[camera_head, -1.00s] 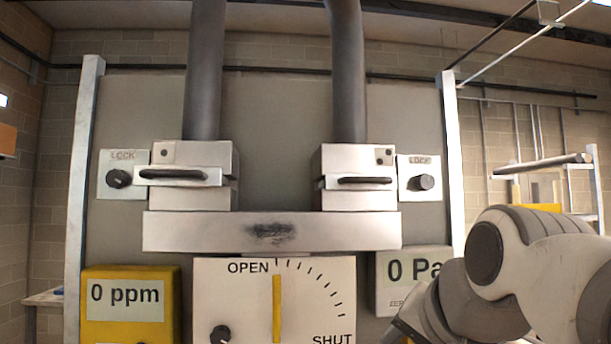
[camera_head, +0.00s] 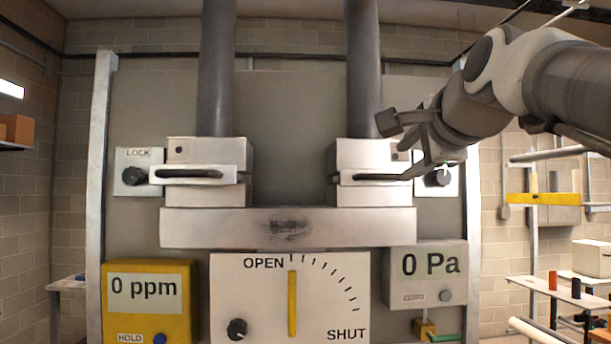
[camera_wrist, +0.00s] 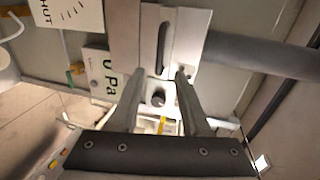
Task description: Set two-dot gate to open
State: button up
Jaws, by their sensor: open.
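The two-dot gate is the right-hand one: a pale metal housing (camera_head: 372,152) under the right pipe, with a front slide plate bearing a dark slot-like handle (camera_head: 370,177). A LOCK panel with a black knob (camera_head: 438,177) is just right of the gate, partly behind the finger. In the wrist view, the handle slot (camera_wrist: 163,46) lies beyond my open fingers (camera_wrist: 158,78).
A one-dot gate (camera_head: 193,175) with its LOCK knob (camera_head: 134,176) is at left, its plate jutting left. Below are a metal crossbar (camera_head: 350,228), an OPEN/SHUT dial (camera_head: 232,290), a yellow 0 ppm meter (camera_head: 147,318) and a 0 Pa meter (camera_head: 430,288).

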aim_at(387, 175)
jog(key=p+x, duration=0.1)
jog(key=x, duration=1)
grip_shut()
dwell(1.1)
